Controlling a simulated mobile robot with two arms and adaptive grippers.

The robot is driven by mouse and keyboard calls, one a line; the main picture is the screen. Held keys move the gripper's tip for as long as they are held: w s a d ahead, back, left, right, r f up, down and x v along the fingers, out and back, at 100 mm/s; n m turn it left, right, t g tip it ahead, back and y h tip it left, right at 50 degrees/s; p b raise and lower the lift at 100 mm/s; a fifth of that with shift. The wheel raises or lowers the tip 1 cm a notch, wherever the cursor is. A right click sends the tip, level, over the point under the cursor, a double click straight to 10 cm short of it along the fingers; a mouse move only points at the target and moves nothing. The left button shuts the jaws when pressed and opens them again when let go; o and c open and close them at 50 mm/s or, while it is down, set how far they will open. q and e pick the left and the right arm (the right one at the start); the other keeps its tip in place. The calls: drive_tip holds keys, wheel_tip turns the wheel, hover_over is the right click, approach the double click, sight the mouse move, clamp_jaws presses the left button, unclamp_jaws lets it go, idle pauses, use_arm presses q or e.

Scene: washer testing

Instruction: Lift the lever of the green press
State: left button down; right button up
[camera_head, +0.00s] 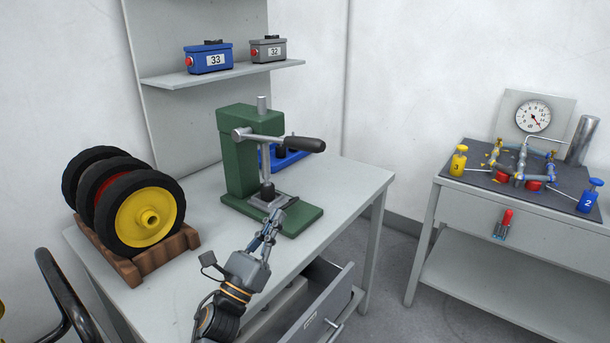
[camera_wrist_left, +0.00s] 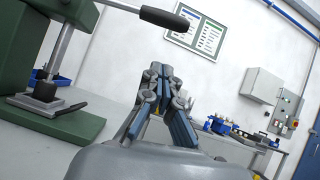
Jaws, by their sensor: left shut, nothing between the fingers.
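The green press (camera_head: 238,155) stands on the grey workbench. Its lever (camera_head: 280,140) is a metal rod that points right, about level, and ends in a dark handle (camera_head: 306,145). My left gripper (camera_head: 275,218) is shut and empty, in front of the press base and below the lever, apart from the handle. In the left wrist view the press (camera_wrist_left: 38,50) is at the left, with the dark handle (camera_wrist_left: 164,17) above and beyond my shut fingers (camera_wrist_left: 160,85). My right gripper is in neither view.
Wheels (camera_head: 145,215) stand in a wooden rack (camera_head: 150,262) left of the press. A blue object (camera_head: 290,158) sits behind the press. A drawer (camera_head: 322,312) is open under the bench's front. A second table (camera_head: 520,229) with a gauge board stands at the right.

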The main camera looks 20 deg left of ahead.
sight(279, 142)
use_arm(q)
drive_tip(key=s+r+p+x, duration=0.1)
drive_tip(key=p+x, duration=0.4)
drive_tip(key=x, duration=0.7)
drive_tip(key=shift+w+a+r, duration=0.25)
drive_tip(key=shift+w+r, duration=0.1)
drive_tip(key=shift+r, duration=0.15)
